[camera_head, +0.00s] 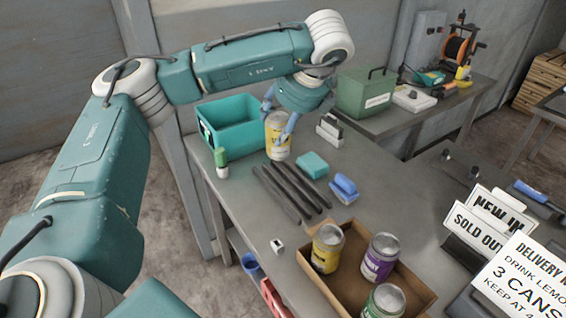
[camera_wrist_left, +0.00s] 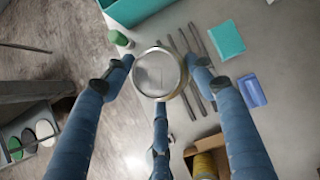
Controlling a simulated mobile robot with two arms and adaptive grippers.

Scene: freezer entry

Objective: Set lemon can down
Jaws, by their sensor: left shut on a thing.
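The lemon can (camera_head: 278,142), yellow and white with a metal top, is upright at the back of the grey table (camera_head: 385,208). My left gripper (camera_head: 279,124) is shut on it from above. In the left wrist view the can (camera_wrist_left: 159,72) shows its round lid between the blue fingers of my left gripper (camera_wrist_left: 158,80). The can's base is close to the tabletop in the head view; I cannot tell whether it touches. My right gripper is in neither view.
A teal bin (camera_head: 232,122) is behind the can and a green-capped bottle (camera_head: 221,163) at its left. Dark bars (camera_head: 290,192), a teal sponge (camera_head: 313,165) and a blue brush (camera_head: 343,188) lie in front. A cardboard box (camera_head: 341,291) holds a yellow, a purple and a green can.

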